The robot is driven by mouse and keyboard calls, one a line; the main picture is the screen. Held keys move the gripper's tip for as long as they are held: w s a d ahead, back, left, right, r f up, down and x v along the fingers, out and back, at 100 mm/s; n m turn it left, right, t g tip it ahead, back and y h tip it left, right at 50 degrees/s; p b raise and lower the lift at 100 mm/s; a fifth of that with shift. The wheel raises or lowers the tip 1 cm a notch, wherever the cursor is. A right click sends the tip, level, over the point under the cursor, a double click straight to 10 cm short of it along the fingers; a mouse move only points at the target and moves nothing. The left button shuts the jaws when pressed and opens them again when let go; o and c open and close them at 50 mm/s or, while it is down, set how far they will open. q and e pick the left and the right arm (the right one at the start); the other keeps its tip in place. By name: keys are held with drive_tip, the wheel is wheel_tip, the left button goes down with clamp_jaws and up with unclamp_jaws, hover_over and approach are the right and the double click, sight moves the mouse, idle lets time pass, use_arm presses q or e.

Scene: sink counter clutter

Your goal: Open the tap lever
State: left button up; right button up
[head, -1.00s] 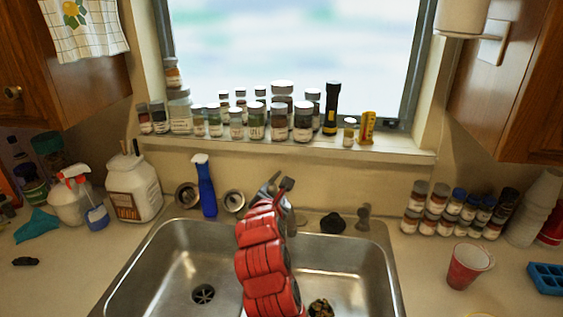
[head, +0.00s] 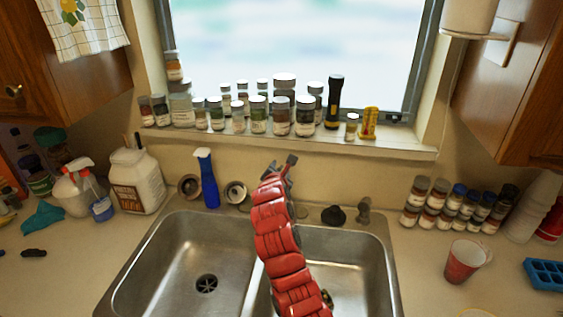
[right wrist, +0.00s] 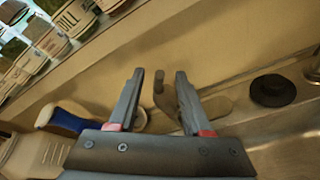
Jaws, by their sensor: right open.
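My right gripper (head: 280,164) is at the back of the sink, in front of the wall, at the end of my red arm. The right wrist view shows its two dark fingers (right wrist: 160,73) open, with nothing held. The tap lever (right wrist: 159,82) appears as a short tan upright piece between the fingertips; whether a finger touches it is unclear. The rest of the tap (right wrist: 215,105) lies partly behind the right finger. In the head view my arm and gripper hide most of the tap. My left gripper is out of view.
A black stopper (head: 333,215) and a small sprayer (head: 364,210) are to the right. The left sink basin (head: 170,270) is clear.

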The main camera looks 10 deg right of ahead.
drive_tip(key=shift+p+x, duration=0.5)
drive_tip(key=shift+x, duration=2.05)
clamp_jaws()
drive_tip(key=shift+r, duration=0.1)
